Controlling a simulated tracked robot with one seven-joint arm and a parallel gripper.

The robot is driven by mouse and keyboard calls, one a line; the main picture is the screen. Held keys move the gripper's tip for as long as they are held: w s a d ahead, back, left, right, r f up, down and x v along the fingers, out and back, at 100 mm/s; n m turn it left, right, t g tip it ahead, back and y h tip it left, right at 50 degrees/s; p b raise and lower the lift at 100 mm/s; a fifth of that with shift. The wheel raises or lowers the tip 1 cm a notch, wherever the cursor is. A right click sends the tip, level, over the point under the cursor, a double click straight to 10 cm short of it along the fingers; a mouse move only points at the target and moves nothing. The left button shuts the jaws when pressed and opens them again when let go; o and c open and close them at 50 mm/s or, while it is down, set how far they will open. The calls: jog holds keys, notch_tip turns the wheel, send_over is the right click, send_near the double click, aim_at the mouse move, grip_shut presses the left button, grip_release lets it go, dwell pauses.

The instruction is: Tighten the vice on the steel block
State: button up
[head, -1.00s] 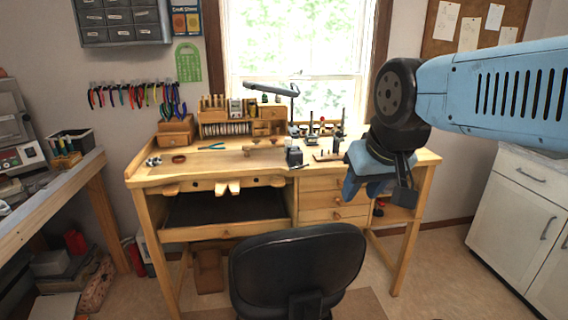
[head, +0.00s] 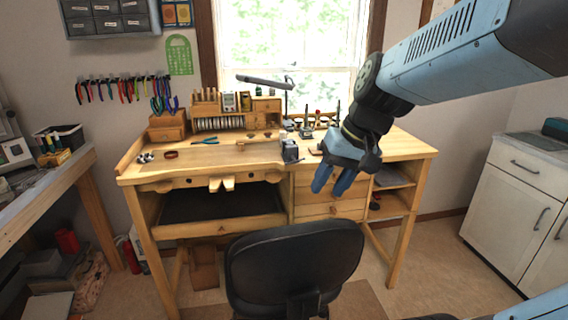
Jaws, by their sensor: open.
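A small dark grey object that looks like the vice (head: 290,152) stands near the front edge of the wooden workbench (head: 225,163), right of its middle. It is too small to make out its jaws, its handle or a separate steel block. My gripper (head: 333,184) is in front of the bench's right half, to the right of the vice and lower in the picture. Its blue fingers point down and are apart, with nothing seen between them. The gripper hides part of the drawers and the bench edge behind it.
A black chair (head: 294,262) stands in front of the bench. A lamp arm (head: 265,81), a wooden organiser (head: 235,108) and small tools occupy the bench's back. Blue-handled pliers (head: 206,141) lie left of the vice. A white cabinet (head: 520,195) stands at right.

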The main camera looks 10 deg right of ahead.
jog(key=w+a+f+m+g+y, duration=0.1)
jog(key=w+a+f+y, duration=0.15)
jog(key=w+y, duration=0.45)
jog(key=m+t+y, duration=0.2)
jog(key=m+t, duration=0.6)
jog(key=t, duration=0.3)
send_near(295, 160)
jog(key=x, duration=0.6)
jog(key=f+x, duration=0.1)
jog(key=x, duration=0.3)
jog(key=shift+w, duration=0.15)
jog(key=shift+c, duration=0.3)
